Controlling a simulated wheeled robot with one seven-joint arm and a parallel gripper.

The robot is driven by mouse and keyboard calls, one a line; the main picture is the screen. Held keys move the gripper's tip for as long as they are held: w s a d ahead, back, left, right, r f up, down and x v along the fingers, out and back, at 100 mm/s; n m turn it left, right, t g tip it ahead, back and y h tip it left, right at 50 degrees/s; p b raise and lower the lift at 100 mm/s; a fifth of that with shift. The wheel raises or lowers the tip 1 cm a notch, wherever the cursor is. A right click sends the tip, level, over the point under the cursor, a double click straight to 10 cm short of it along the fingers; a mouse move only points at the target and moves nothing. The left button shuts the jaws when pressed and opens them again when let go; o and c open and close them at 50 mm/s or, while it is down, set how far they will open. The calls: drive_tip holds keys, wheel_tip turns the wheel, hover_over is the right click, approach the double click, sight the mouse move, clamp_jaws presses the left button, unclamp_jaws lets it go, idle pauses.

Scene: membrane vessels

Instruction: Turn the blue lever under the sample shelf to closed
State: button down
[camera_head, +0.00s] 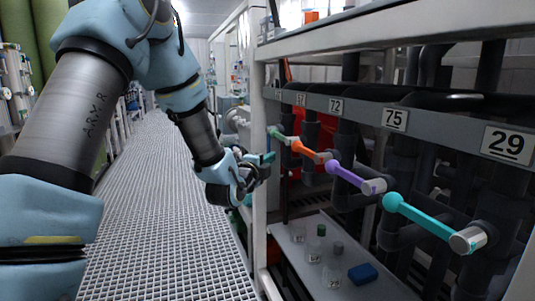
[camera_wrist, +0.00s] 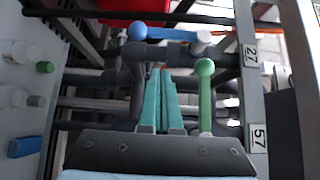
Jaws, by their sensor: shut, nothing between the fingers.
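The blue lever (camera_wrist: 165,33) shows in the wrist view, beyond my fingertips. Its round blue knob is at the left and its pale hub at the right, near the 27 label. Its bar runs roughly along the dark pipe beside it. In the head view my gripper (camera_head: 268,158) is beside the shelf frame, near the green lever.
The green lever (camera_wrist: 205,95) stands just right of my fingers, by the 57 label. Orange (camera_head: 308,152), purple (camera_head: 350,178) and teal (camera_head: 425,217) levers stick out nearer along the rack. Below is a tray (camera_head: 308,265) with bottles and a blue block (camera_head: 363,273). The grated aisle (camera_head: 150,220) is clear.

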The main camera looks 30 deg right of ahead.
sight(269, 145)
drive_tip(key=shift+w+d, duration=0.25)
drive_tip(key=shift+w, duration=0.6)
drive_tip(key=shift+w+d, duration=0.3)
drive_tip(key=shift+w, duration=0.5)
drive_tip(key=shift+w+d, duration=0.25)
drive_tip(key=shift+w, duration=0.6)
drive_tip(key=shift+f, duration=0.1)
drive_tip(key=shift+w+b, duration=0.15)
drive_tip(key=shift+b, duration=0.65)
